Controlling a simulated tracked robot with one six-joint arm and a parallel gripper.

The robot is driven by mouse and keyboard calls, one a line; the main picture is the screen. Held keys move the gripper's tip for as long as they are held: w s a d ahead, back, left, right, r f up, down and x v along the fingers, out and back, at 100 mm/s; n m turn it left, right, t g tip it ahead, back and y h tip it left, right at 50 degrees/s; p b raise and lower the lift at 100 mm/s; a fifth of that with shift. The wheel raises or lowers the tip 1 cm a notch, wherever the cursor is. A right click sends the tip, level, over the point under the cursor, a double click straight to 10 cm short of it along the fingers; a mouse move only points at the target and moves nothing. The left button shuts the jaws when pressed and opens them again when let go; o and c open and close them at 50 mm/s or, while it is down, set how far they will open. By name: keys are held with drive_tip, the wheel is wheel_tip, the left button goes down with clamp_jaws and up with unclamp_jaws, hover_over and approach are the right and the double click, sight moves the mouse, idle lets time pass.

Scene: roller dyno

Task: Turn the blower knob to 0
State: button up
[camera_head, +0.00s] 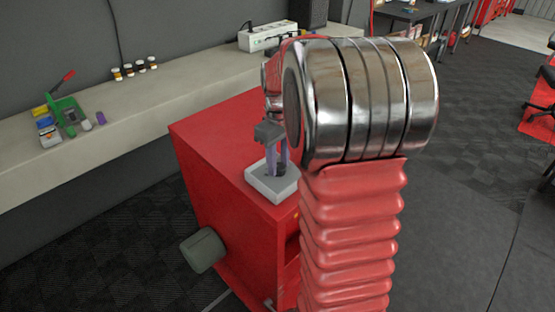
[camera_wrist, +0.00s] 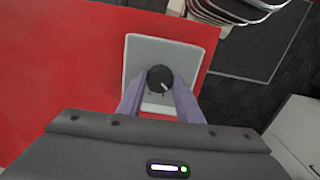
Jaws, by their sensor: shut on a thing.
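The blower knob (camera_wrist: 159,79) is a round black knob on a light grey square plate (camera_wrist: 139,50), with a pale mark pointing toward the lower right in the wrist view. The plate lies on top of a red cabinet (camera_head: 225,145) and also shows in the head view (camera_head: 262,185). My gripper (camera_wrist: 160,86) reaches down from above, its two purple fingers one on each side of the knob, shut on it. The gripper also shows in the head view (camera_head: 281,165), partly behind my arm. The knob is hard to make out there, and I cannot read the scale marks.
A grey cylinder (camera_head: 202,250) sticks out of the cabinet's near side. A long pale bench (camera_head: 180,95) along the wall holds a green tool (camera_head: 68,113), small bottles (camera_head: 135,69) and a white power strip (camera_head: 268,37). Dark floor lies open to the right.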

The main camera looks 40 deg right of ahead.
sight(278, 166)
drive_tip(key=shift+w+n, duration=0.1)
drive_tip(key=shift+n, duration=0.6)
drive_tip(key=o, duration=1)
drive_tip(key=shift+o, duration=0.2)
drive_tip(key=shift+r, duration=0.1)
wheel_tip(278, 166, up, 14)
idle(0.5)
